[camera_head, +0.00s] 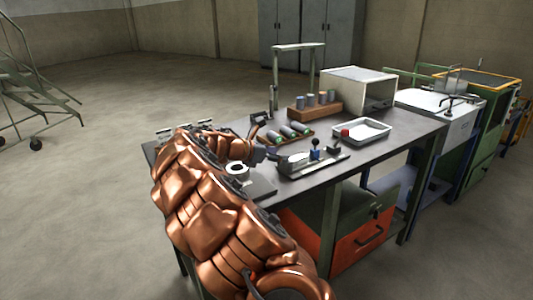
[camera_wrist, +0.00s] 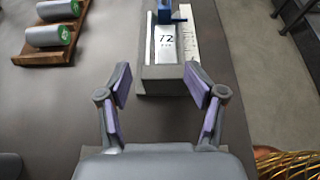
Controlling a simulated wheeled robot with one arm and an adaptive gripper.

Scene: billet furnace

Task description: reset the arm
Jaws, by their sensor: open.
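My copper-coloured arm (camera_head: 205,205) reaches over the near left part of the dark workbench (camera_head: 405,145). My gripper (camera_wrist: 162,98) is open and empty in the wrist view, its two purple-padded fingers spread apart. It is above the bench, near the end of a grey device with a plate (camera_wrist: 167,45) marked "72". In the head view, my gripper (camera_head: 262,152) is small and partly hidden by the arm.
The grey device with a blue knob (camera_head: 315,150) sits mid-bench. Wooden racks with green-ended cylinders (camera_head: 293,131) and upright cylinders (camera_head: 318,107) stand behind. A white tray (camera_head: 377,131) holds a red item. A boxy furnace (camera_head: 365,88) is at the back.

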